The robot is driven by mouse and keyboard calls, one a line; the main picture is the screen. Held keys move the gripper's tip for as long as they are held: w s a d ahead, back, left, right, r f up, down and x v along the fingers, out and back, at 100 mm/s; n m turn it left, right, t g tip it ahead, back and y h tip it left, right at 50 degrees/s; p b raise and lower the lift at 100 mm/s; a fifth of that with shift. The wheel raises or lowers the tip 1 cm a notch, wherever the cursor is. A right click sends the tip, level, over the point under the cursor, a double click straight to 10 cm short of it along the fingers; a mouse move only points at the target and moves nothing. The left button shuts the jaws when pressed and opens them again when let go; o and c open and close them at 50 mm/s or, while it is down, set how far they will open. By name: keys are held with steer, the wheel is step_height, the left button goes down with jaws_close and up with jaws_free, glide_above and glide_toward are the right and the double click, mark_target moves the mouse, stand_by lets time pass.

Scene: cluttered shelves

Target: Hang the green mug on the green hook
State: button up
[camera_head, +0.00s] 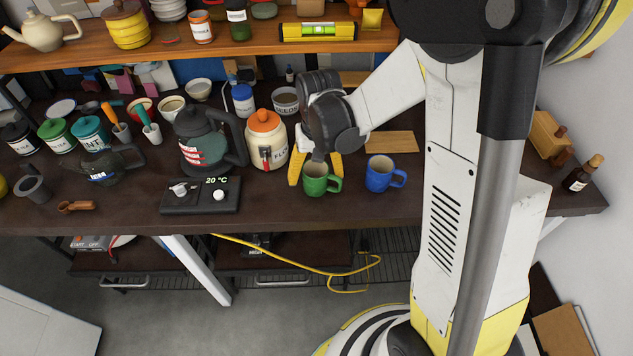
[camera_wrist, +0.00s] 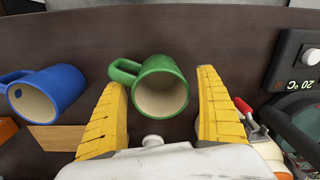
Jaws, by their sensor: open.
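The green mug (camera_head: 315,180) stands upright on the dark worktop near its front edge, its handle to the right in the head view. The wrist view shows the mug (camera_wrist: 162,88) from above, with its pale inside and its handle at upper left. My gripper (camera_head: 315,175) is open, with its yellow fingers at the mug's two sides. In the wrist view the open gripper (camera_wrist: 162,78) has one fingertip close to the mug's left side and a wider gap on the right. I cannot see a green hook in either view.
A blue mug (camera_head: 380,175) stands just right of the green one. A cream jar with an orange lid (camera_head: 266,140), a dark kettle (camera_head: 208,140) and a black scale (camera_head: 200,196) crowd the left. A wooden shelf (camera_head: 240,40) runs above. The worktop's front edge is clear.

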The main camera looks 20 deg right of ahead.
mark_target(315, 169)
steer(key=shift+f, duration=0.75)
steer(key=shift+r, duration=0.1)
steer(key=c, duration=1.4)
steer(key=shift+r, duration=0.1)
step_height(315, 169, up, 4)
steer(key=shift+r+p, duration=0.2)
steer(key=shift+p, duration=1)
steer(key=s+d+r+p, duration=0.3)
steer(key=s+d+r, duration=0.2)
steer(key=d, duration=0.5)
steer(key=shift+d+r, duration=0.3)
steer(key=shift+r, duration=0.4)
steer(key=o, duration=0.5)
steer(key=c, duration=0.4)
